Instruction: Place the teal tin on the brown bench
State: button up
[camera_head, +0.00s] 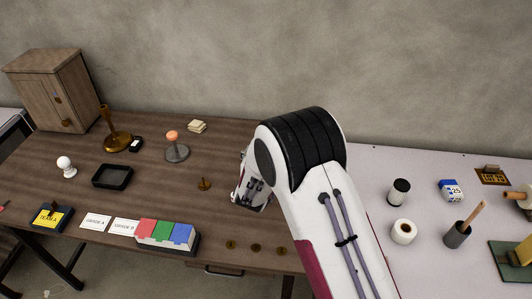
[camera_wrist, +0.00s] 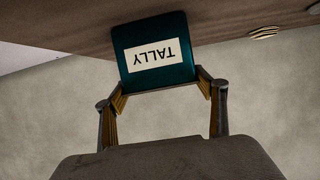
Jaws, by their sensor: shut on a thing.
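The teal tin (camera_wrist: 157,76) carries a white label reading TALLY, upside down in the wrist view. My gripper (camera_wrist: 161,92) is shut on the tin, one finger at each side of it. In the head view my gripper (camera_head: 251,192) is over the right part of the brown bench (camera_head: 215,213). The tin cannot be made out there, hidden by my arm and gripper. In the wrist view the bench (camera_wrist: 85,28) is behind the tin; I cannot tell whether the tin touches it.
A small brass piece (camera_head: 204,184) stands left of my gripper. Red, green and blue blocks (camera_head: 165,234) and several brass discs (camera_head: 255,247) lie along the front edge. A joystick-like stand (camera_head: 177,152) is farther back. A pale table (camera_head: 375,165) adjoins on the right.

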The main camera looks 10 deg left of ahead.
jog(key=o, duration=1.3)
jog(key=shift+f, duration=0.1)
jog(key=shift+s+r, duration=0.3)
jog(key=v, duration=1.1)
jog(key=shift+s+r, duration=0.1)
jog(key=shift+s, duration=0.05)
jog(key=shift+r, duration=0.1)
